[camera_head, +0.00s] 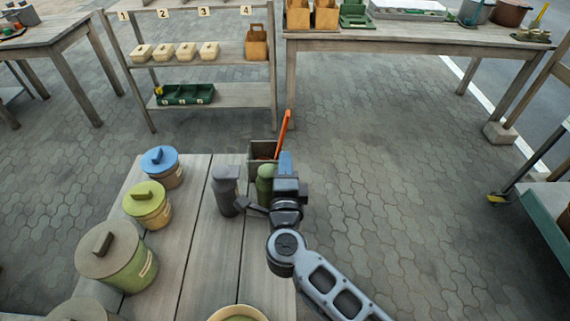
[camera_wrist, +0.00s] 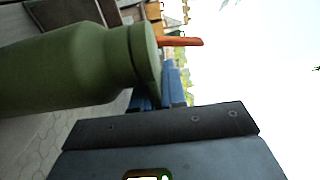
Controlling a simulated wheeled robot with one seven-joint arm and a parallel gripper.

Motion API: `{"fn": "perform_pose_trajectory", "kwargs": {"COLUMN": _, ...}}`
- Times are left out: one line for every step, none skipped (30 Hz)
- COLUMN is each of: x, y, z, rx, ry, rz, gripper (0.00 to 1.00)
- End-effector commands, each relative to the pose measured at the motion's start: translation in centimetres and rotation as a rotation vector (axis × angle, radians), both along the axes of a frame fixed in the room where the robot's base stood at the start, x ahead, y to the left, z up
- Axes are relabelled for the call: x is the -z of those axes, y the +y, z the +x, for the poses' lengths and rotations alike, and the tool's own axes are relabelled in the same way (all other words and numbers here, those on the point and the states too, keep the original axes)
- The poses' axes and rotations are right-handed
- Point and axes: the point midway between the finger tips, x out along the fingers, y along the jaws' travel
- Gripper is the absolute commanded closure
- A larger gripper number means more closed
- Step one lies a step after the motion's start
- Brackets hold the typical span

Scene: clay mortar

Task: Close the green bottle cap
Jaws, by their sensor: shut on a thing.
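The green bottle (camera_head: 264,186) stands upright at the far right corner of the wooden table, partly hidden by my gripper. In the wrist view its green body (camera_wrist: 60,70) fills the left side, turned sideways by the camera. The green bottle cap (camera_wrist: 146,58) is at the bottle's top end. My gripper (camera_head: 286,163) is at the bottle's top, its blue fingers (camera_wrist: 165,90) against the cap's side. It is shut on the cap; the exact contact is partly hidden. Whether the cap is fully seated cannot be told.
A dark grey bottle (camera_head: 226,190) stands just left of the green one. Behind is a square box (camera_head: 257,152) with an orange-handled tool (camera_head: 283,132). Lidded jars in blue (camera_head: 161,162), yellow-green (camera_head: 147,203) and grey-green (camera_head: 112,254) line the left. The planks between are clear.

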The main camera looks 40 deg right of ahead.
Motion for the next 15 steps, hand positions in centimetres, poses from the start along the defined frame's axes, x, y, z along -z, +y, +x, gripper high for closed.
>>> {"fn": "perform_pose_trajectory", "kwargs": {"x": 0.09, "y": -0.02, "z": -0.01, "rx": 0.0, "ry": 0.0, "rz": 0.002, "gripper": 1.0}}
{"fn": "perform_pose_trajectory", "kwargs": {"x": 0.1, "y": -0.02, "z": -0.01, "rx": 0.0, "ry": -0.001, "rz": 0.003, "gripper": 1.0}}
{"fn": "perform_pose_trajectory", "kwargs": {"x": 0.1, "y": -0.02, "z": -0.01, "rx": 0.0, "ry": -0.002, "rz": 0.004, "gripper": 1.0}}
{"fn": "perform_pose_trajectory", "kwargs": {"x": 0.11, "y": -0.02, "z": -0.01, "rx": 0.0, "ry": -0.002, "rz": 0.005, "gripper": 1.0}}
{"fn": "perform_pose_trajectory", "kwargs": {"x": 0.11, "y": -0.02, "z": -0.01, "rx": 0.0, "ry": -0.002, "rz": 0.005, "gripper": 1.0}}
{"fn": "perform_pose_trajectory", "kwargs": {"x": 0.12, "y": -0.01, "z": -0.02, "rx": 0.0, "ry": -0.001, "rz": 0.005, "gripper": 1.0}}
{"fn": "perform_pose_trajectory", "kwargs": {"x": 0.12, "y": -0.01, "z": -0.02, "rx": 0.0, "ry": -0.001, "rz": 0.004, "gripper": 1.0}}
{"fn": "perform_pose_trajectory", "kwargs": {"x": 0.13, "y": -0.01, "z": -0.02, "rx": 0.0, "ry": -0.001, "rz": 0.004, "gripper": 1.0}}
{"fn": "perform_pose_trajectory", "kwargs": {"x": 0.14, "y": -0.02, "z": -0.02, "rx": 0.0, "ry": -0.001, "rz": 0.004, "gripper": 1.0}}
{"fn": "perform_pose_trajectory", "kwargs": {"x": 0.14, "y": -0.02, "z": -0.02, "rx": 0.0, "ry": -0.001, "rz": 0.004, "gripper": 1.0}}
{"fn": "perform_pose_trajectory", "kwargs": {"x": 0.15, "y": -0.02, "z": -0.02, "rx": 0.0, "ry": -0.001, "rz": 0.004, "gripper": 1.0}}
{"fn": "perform_pose_trajectory", "kwargs": {"x": 0.15, "y": -0.02, "z": -0.02, "rx": 0.0, "ry": -0.001, "rz": 0.004, "gripper": 0.88}}
{"fn": "perform_pose_trajectory", "kwargs": {"x": 0.16, "y": -0.02, "z": -0.02, "rx": 0.0, "ry": -0.001, "rz": 0.004, "gripper": 0.85}}
{"fn": "perform_pose_trajectory", "kwargs": {"x": 0.15, "y": -0.02, "z": -0.02, "rx": 0.0, "ry": -0.001, "rz": 0.004, "gripper": 0.82}}
{"fn": "perform_pose_trajectory", "kwargs": {"x": 0.15, "y": -0.01, "z": -0.03, "rx": 0.0, "ry": -0.001, "rz": 0.004, "gripper": 0.78}}
